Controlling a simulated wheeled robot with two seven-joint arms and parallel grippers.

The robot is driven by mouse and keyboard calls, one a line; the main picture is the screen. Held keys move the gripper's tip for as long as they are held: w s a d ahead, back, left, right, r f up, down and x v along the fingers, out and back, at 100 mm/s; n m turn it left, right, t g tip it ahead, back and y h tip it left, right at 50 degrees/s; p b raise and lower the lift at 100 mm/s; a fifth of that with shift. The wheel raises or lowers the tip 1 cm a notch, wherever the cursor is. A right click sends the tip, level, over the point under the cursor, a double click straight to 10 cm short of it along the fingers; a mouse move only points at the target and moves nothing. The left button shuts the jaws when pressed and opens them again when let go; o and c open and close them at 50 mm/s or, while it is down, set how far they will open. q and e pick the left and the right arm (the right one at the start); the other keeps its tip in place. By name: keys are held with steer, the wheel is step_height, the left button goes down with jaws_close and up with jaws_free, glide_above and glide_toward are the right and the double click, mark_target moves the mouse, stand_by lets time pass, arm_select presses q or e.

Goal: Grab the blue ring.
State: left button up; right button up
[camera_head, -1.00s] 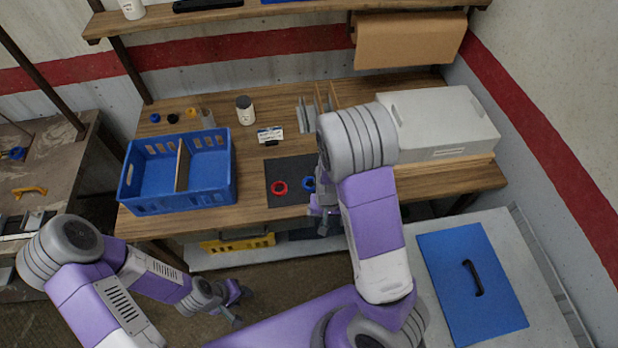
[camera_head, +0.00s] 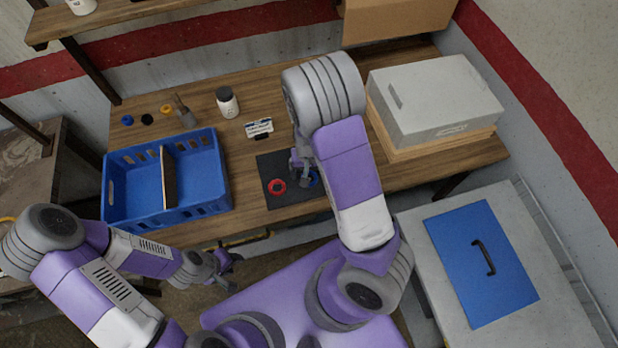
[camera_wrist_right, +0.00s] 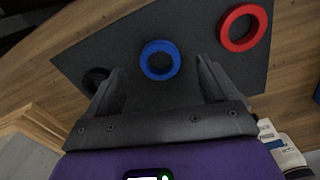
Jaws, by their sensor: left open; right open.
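The blue ring (camera_wrist_right: 160,60) lies flat on a dark mat (camera_wrist_right: 185,25) on the wooden table. In the head view the blue ring (camera_head: 313,178) is partly hidden by my right gripper (camera_head: 302,168). In the right wrist view my right gripper (camera_wrist_right: 162,85) is open and empty, with the ring ahead of and between its fingers, not gripped. A red ring (camera_wrist_right: 244,28) lies to the right of the blue one on the mat; it also shows in the head view (camera_head: 277,187). My left gripper (camera_head: 228,270) is open and empty, off the table's front edge.
A black ring (camera_wrist_right: 96,80) is partly behind a finger in the right wrist view. A blue divided crate (camera_head: 118,197) stands left on the table. A white bottle (camera_head: 227,101) and small card holder (camera_head: 259,128) stand behind the mat. A grey box (camera_head: 435,100) stands right.

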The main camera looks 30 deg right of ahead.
mark_target(309, 175)
steer(key=f, duration=0.3)
steer(key=shift+w+d+b, duration=0.1)
steer(key=shift+w+b, duration=0.1)
steer(key=shift+b, duration=0.1)
steer(key=shift+s, duration=0.1)
steer(key=c, duration=1.1)
steer(key=shift+c, duration=0.2)
